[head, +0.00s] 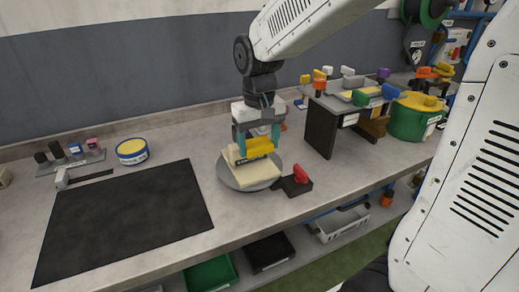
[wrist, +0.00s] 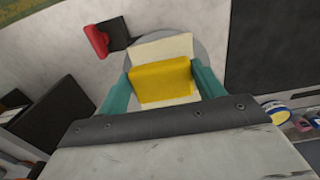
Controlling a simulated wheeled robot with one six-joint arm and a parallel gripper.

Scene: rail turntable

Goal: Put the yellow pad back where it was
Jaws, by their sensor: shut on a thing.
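My gripper (head: 258,149) is shut on the yellow pad (head: 260,146), with one teal finger on each side of it. The wrist view also shows the yellow pad (wrist: 161,82) between the fingertips of my gripper (wrist: 161,78). Below it, a cream board (head: 258,174) lies on a round grey turntable (head: 230,182). The cream board also shows in the wrist view (wrist: 165,48), partly hidden by the pad. I cannot tell whether the pad touches the board.
A dark block with a red lever (head: 299,175) stands just right of the turntable. A black mat (head: 125,220) lies to the left, with a yellow-and-blue tin (head: 132,151) behind it. A dark stand (head: 322,130) and a green tub (head: 410,119) are at the right.

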